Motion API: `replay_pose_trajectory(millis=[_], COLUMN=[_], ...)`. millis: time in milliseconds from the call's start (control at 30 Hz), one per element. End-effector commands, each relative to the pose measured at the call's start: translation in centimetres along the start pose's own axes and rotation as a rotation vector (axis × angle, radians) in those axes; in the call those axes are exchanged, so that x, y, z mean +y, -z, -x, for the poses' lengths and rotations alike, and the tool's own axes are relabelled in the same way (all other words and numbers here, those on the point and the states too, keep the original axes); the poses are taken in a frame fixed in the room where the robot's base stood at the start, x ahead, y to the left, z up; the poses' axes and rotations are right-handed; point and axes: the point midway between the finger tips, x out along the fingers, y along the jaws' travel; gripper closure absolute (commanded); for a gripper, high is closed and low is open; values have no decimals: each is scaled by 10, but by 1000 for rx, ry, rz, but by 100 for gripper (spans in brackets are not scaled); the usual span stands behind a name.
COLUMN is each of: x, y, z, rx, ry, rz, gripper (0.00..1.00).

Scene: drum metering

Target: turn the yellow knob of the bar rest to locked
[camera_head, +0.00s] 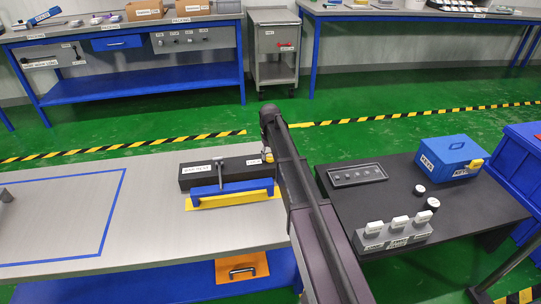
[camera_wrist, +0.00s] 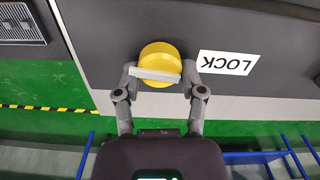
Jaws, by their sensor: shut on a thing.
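The yellow knob (camera_wrist: 160,55) sits on a dark face in the wrist view, with a pale grey bar across its front. The bar lies nearly level in the picture, tilted slightly. My gripper (camera_wrist: 158,73) has one finger at each end of this bar and is shut on the knob. A white LOCK label (camera_wrist: 226,63), upside down in this view, is just right of the knob. In the head view the long black block of the bar rest (camera_head: 200,182) lies on the grey table, a bit of yellow (camera_head: 268,157) at its right end. My arm hides the gripper there.
A blue bar (camera_head: 233,188) stands in front of the black block, on a yellow mat (camera_head: 240,201). A dark table (camera_head: 460,216) with a blue box (camera_head: 450,153) and a grey switch block (camera_head: 395,236) is right of my arm. The left of the grey table is mostly clear.

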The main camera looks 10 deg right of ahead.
Motion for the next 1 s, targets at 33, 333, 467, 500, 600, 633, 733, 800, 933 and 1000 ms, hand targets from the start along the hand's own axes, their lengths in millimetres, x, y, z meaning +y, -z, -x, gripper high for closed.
replay_pose_trajectory(millis=[33,333,467,500,600,633,733,800,933,1000], x=[0,-1,-1,-1,-1,-1,-1,-1,-1,-1], y=[-2,-2,-2,-2,-2,-2,-2,-2,-2,-1], z=[0,0,0,0,0,0,0,0,0,0], rx=[-3,-4,-4,-4,-4,-4,-4,-5,-4,-3], ry=[0,1,1,1,1,1,1,1,1,1], rz=[29,140,153,154,155,155,154,154,154,153], gripper=[95,95,95,95,95,95,95,45,13,13])
